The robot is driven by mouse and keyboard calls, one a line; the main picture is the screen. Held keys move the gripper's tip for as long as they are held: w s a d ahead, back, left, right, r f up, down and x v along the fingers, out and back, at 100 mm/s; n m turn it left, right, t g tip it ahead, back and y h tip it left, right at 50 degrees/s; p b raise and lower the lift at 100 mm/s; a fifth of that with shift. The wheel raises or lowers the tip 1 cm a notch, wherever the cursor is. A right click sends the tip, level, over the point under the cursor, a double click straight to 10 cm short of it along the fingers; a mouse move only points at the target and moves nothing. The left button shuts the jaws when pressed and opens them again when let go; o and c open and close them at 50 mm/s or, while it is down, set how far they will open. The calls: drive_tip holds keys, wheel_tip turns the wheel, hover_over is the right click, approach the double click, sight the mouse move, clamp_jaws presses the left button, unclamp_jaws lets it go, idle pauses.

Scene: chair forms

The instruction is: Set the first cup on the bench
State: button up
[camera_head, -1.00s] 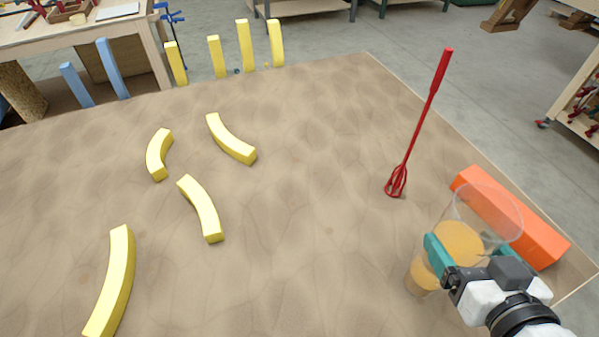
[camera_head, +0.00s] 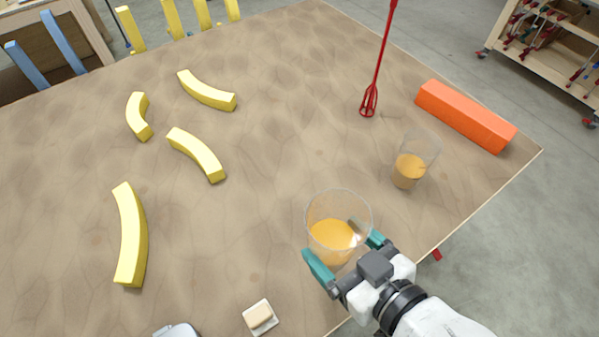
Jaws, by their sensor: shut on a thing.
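My gripper (camera_head: 341,245) has its teal fingers shut around a clear cup (camera_head: 318,210) with orange liquid inside. The cup is roughly upright near the front of the brown bench top (camera_head: 270,150). It looks larger than the other cup, so it seems to be raised, but its base is hard to see and I cannot tell the gap. A second clear cup (camera_head: 412,165) with orange liquid stands on the bench, behind and to the right of my gripper.
An orange block (camera_head: 465,115) lies at the right edge, near a red whisk-like tool (camera_head: 370,98). Several curved yellow pieces (camera_head: 197,153) lie at left. A small block on a white dish (camera_head: 260,317) and a partly cut-off grey object (camera_head: 177,330) are at the front. The centre is clear.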

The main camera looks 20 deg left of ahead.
sight(338, 226)
drive_tip(key=shift+w+f+b, duration=0.4)
drive_tip(key=shift+b, duration=0.45)
drive_tip(key=w+b, duration=0.1)
drive_tip(key=b, duration=0.1)
drive_tip(key=w+f+b, duration=0.1)
drive_tip(key=b, duration=0.1)
drive_tip(key=w+b, duration=0.1)
drive_tip(key=b, duration=0.1)
drive_tip(key=shift+w+a+f, duration=0.25)
drive_tip(key=shift+a+f, duration=0.05)
drive_tip(key=shift+a, duration=0.1)
drive_tip(key=shift+w+a+f+b, duration=0.1)
drive_tip(key=shift+w+a+f, duration=0.2)
drive_tip(key=shift+w+f, duration=1.4)
drive_tip(key=shift+w+a+f+b, duration=0.1)
drive_tip(key=shift+w+a+f, duration=0.2)
drive_tip(key=shift+w+f, duration=1.35)
drive_tip(key=shift+w+a+f+b, duration=0.1)
drive_tip(key=shift+w+a+f, duration=0.2)
drive_tip(key=shift+w+f, duration=1.35)
drive_tip(key=shift+s+f, duration=0.25)
drive_tip(key=shift+f, duration=0.15)
drive_tip(key=o, duration=0.6)
